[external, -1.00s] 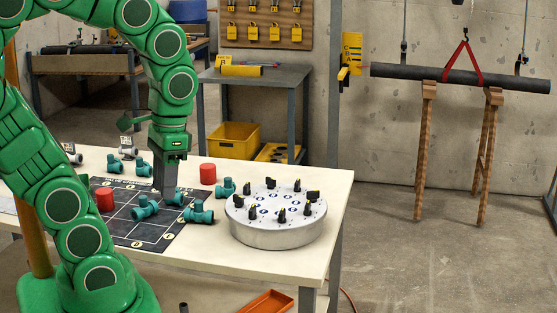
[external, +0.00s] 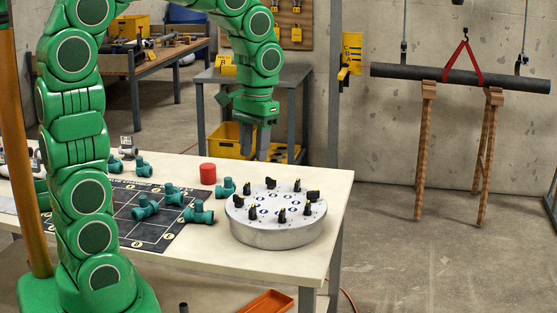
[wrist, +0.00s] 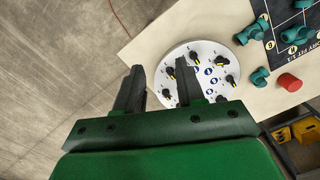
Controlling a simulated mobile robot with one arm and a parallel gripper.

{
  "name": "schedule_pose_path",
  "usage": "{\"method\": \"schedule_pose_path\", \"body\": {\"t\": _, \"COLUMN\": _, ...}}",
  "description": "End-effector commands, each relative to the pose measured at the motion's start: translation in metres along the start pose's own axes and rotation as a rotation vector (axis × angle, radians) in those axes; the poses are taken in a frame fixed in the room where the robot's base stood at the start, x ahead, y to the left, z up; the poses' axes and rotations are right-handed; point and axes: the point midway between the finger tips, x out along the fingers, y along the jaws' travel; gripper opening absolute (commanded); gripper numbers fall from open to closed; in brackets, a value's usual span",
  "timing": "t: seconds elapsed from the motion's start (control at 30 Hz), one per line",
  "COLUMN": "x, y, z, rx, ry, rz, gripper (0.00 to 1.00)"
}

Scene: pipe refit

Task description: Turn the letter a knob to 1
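The round silver dial plate (external: 262,233) stands on the table with several black knobs with yellow marks in a ring on its top, such as one knob (external: 313,196) at the right. Blue round labels sit inside the ring, but the letters are too small to read, so I cannot tell which knob is a. The plate also shows in the wrist view (wrist: 215,52), with a knob (wrist: 222,61) in the open. My gripper (external: 258,156) hangs above the plate, apart from it. In the wrist view my gripper (wrist: 159,65) is open and empty, its right finger covering part of the plate.
Teal pipe fittings (external: 199,213) lie on and beside the black grid mat (external: 172,236) left of the plate. A red cylinder (external: 208,173) stands behind them. The table (external: 335,185) is bare right of the plate. A pipe (external: 460,78) hangs over trestles farther right.

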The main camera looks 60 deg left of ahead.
Motion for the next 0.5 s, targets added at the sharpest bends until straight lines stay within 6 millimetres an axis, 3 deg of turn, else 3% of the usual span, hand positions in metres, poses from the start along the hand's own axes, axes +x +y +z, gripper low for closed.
{"method": "schedule_pose_path", "body": {"t": 0.5, "x": 0.023, "y": -0.024, "z": -0.131, "rx": -0.197, "ry": 0.034, "rz": 0.019, "gripper": 0.38}}
